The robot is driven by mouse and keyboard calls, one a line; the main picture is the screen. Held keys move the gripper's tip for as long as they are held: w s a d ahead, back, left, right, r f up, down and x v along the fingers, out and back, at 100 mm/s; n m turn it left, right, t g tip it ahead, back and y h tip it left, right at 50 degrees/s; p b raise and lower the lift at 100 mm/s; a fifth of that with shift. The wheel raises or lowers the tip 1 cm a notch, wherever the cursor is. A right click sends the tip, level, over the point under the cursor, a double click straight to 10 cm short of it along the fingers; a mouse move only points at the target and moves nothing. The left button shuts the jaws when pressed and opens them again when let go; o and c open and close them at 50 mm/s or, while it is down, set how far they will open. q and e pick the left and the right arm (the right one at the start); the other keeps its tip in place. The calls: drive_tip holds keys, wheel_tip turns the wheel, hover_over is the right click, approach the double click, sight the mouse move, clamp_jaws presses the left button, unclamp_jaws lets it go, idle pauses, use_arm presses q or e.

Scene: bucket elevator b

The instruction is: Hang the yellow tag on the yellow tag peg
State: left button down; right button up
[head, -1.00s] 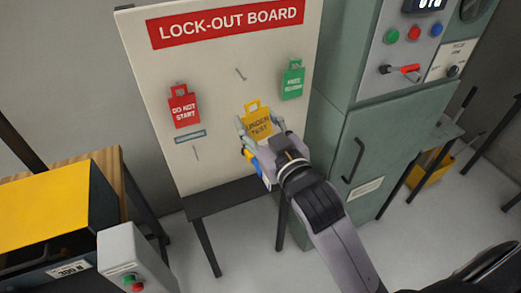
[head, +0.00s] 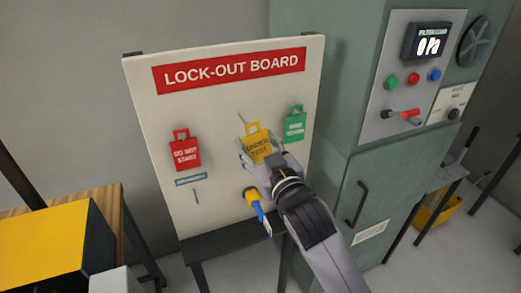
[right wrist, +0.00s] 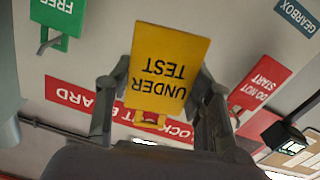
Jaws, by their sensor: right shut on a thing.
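The yellow tag (head: 258,148), marked UNDER TEST, is upright in front of the lock-out board (head: 218,110). My right gripper (head: 264,163) is shut on the tag's lower part. In the right wrist view the tag (right wrist: 165,50) looks upside down between the two fingers (right wrist: 163,90). A thin bare peg (head: 241,118) shows just up and left of the tag's loop; any label below it is hidden by tag or gripper. I cannot tell whether loop and peg touch. My left gripper is not in view.
A red tag (head: 185,152) hangs left and a green tag (head: 295,125) hangs right on the board. Another bare peg (head: 196,195) sits under the label at lower left. A yellow and blue item (head: 252,197) is below my gripper. A green cabinet (head: 345,135) stands at right.

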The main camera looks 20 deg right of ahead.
drive_tip(key=shift+w+a+f+b, duration=0.1)
drive_tip(key=shift+w+f+b, duration=0.1)
drive_tip(key=shift+w, duration=0.75)
drive_tip(key=shift+w+d+f+b, duration=0.1)
drive_tip(key=shift+w+f+b, duration=0.1)
drive_tip(key=shift+w, duration=0.8)
drive_tip(key=shift+w+a+f+b, duration=0.1)
drive_tip(key=shift+w+f+b, duration=0.1)
drive_tip(key=shift+w, duration=0.75)
drive_tip(key=o, duration=1.2)
drive_tip(key=shift+f, duration=0.1)
